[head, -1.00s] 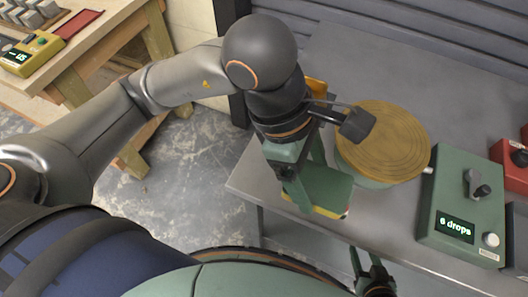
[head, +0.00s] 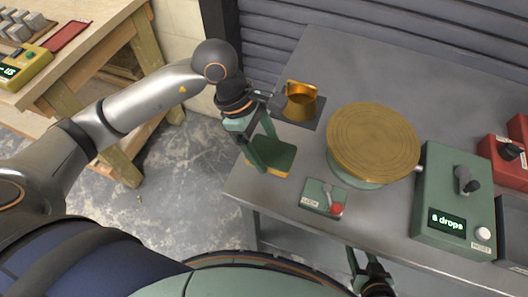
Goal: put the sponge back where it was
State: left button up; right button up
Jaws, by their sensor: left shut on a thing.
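The sponge (head: 280,154) has a green top and a yellow lower layer. It is in the head view near the left edge of the grey metal table (head: 275,208). My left gripper (head: 266,150) is shut on the sponge, with its fingers pointing down. I cannot tell whether the sponge touches the table top or hangs above it. My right gripper (head: 368,268) shows only in part at the bottom, in front of the table's front edge; its jaws are not clear.
A golden cup (head: 302,102) stands on a dark square behind the sponge. A round wooden-topped turntable (head: 374,140) is right of it. A small green box with a red button (head: 322,198) sits in front. A green "6 drops" device (head: 450,195) and red boxes (head: 503,158) are further right.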

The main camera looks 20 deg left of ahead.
aim_at(264, 155)
pick_arm(q)
jog(key=shift+w+a+f+p, duration=0.1)
jog(key=shift+a+f+p, duration=0.05)
jog(key=shift+f, duration=0.85)
jog(key=shift+w+a+f+p, duration=0.1)
jog(key=shift+f+p, duration=0.05)
jog(key=shift+f, duration=0.8)
jog(key=shift+f, duration=0.15)
jog(key=o, duration=1)
jog(key=shift+o, duration=0.2)
jog(key=shift+r, duration=0.35)
jog(key=v, duration=1.1)
jog(key=shift+a+r+b, duration=0.15)
jog(key=shift+r+b, duration=0.2)
jog(key=shift+b, duration=0.05)
